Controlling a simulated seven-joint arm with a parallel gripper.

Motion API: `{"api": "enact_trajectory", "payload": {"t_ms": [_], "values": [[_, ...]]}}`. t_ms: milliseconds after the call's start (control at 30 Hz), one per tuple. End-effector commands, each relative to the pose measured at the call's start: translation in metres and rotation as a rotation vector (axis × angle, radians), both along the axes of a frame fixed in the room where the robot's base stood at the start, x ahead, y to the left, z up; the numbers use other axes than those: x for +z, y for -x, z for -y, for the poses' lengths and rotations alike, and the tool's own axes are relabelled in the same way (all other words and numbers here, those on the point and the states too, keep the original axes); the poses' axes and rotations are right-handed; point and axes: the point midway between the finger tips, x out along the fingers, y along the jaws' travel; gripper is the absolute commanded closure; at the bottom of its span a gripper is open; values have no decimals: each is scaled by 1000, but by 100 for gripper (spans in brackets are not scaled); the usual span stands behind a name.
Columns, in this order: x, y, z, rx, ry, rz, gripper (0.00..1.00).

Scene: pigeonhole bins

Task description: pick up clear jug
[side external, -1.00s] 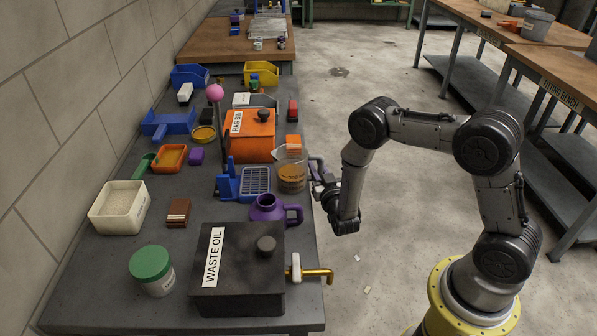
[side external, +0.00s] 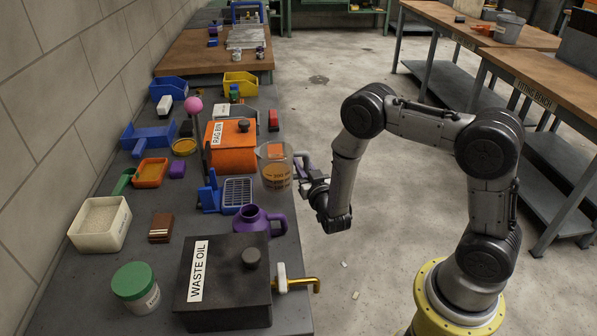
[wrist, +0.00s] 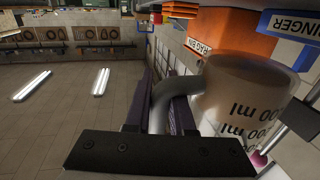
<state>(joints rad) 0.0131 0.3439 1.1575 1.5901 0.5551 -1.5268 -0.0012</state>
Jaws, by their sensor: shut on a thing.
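The clear jug (side external: 277,172) holds brown-orange liquid and has dark markings on its side. It looks roughly upright, just above the bench beside the orange rag bin. My gripper (side external: 306,170) is at the jug's right side, shut on its handle. In the wrist view the jug (wrist: 248,95) fills the right part, and its grey curved handle (wrist: 160,105) passes between the dark fingers (wrist: 165,112). The jug's underside is hard to see.
The orange rag bin (side external: 231,152) is left of the jug. A blue rack (side external: 237,193) and purple jug (side external: 255,218) are close in front. The black waste oil box (side external: 225,285) with its brass tap (side external: 300,285) is nearer. The aisle right of the bench is open.

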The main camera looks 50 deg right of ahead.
Motion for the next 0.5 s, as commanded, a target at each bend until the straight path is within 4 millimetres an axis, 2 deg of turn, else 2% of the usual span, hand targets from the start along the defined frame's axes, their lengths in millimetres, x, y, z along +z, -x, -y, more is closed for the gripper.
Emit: {"api": "enact_trajectory", "payload": {"t_ms": [33,200,500], "values": [[13,7,-3,2,0,9,100],[45,32,-9,2,0,9,100],[70,92,-25,4,0,6,100]]}}
